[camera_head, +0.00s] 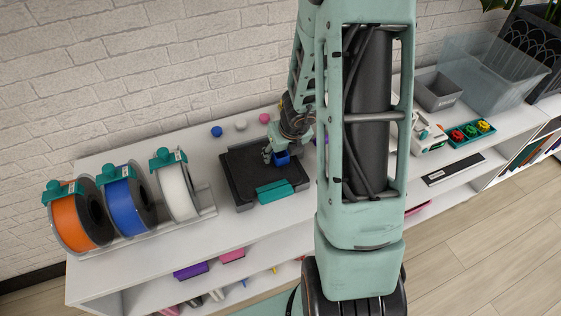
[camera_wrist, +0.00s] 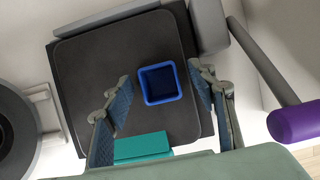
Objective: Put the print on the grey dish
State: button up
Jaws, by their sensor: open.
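The print is a small blue, open-topped square box (camera_head: 282,160) on the dark bed of a printer (camera_head: 236,180). In the wrist view the print (camera_wrist: 160,101) stands upright on the dark plate, with its opening facing my camera. My gripper (camera_head: 275,154) is low over the bed at the print. In the wrist view my gripper (camera_wrist: 161,78) is open, with one finger on each side of the print and gaps showing between. A grey open-topped container (camera_head: 438,91), which looks like the grey dish, stands on the shelf top at the right, beyond my arm.
Spools of orange, blue and white filament (camera_head: 121,205) stand at the left. Small coloured balls (camera_head: 240,124) lie behind the printer. A clear bin (camera_head: 492,75) and a tray of small coloured parts (camera_head: 470,133) are at the right. My arm hides the middle of the shelf top.

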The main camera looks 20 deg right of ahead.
jog(key=shift+w+f, duration=0.1)
jog(key=shift+f, duration=0.05)
jog(key=c, duration=1)
jog(key=shift+r, duration=0.2)
